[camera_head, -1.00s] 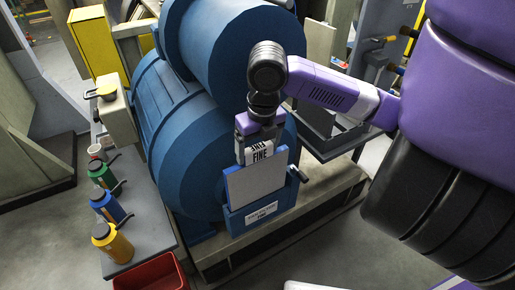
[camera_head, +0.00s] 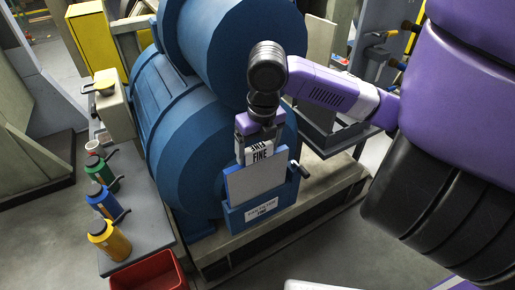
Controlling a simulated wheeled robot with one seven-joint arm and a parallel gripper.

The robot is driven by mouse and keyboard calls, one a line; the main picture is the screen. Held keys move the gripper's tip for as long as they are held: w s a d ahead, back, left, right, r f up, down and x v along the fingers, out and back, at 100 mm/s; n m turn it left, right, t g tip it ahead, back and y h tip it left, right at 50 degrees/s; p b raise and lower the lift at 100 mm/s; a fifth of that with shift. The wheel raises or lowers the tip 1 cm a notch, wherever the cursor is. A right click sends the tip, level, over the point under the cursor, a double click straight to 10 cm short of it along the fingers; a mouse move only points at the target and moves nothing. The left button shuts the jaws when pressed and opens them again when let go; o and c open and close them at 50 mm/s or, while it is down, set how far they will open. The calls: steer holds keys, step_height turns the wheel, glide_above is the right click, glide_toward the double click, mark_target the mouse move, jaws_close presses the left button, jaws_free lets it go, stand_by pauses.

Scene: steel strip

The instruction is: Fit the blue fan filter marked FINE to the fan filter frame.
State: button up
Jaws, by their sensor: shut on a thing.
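The blue fan filter marked FINE (camera_head: 256,185) has a grey face, a blue edge and a white FINE tab at its top. My gripper (camera_head: 256,148) is shut on that tab from above and holds the filter upright. The fan filter frame (camera_head: 262,210) is a blue holder with a white label, low on the front of the big blue machine. The filter's lower edge is at the frame's top, between its sides; how deep it sits I cannot tell.
The big blue machine (camera_head: 180,140) stands behind the filter. A grey bench (camera_head: 150,225) at left bears a cup and green, blue and yellow bottles (camera_head: 109,240). A red bin (camera_head: 150,272) is at the bottom.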

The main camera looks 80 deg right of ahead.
mark_target(258, 166)
steer(key=shift+f+b, duration=3.25)
steer(key=shift+f, duration=0.2)
steer(key=shift+r, duration=0.15)
steer(key=shift+r+p, duration=3.6)
steer(key=shift+r, duration=1.35)
steer(key=shift+f+b, duration=0.1)
steer(key=shift+b, duration=0.45)
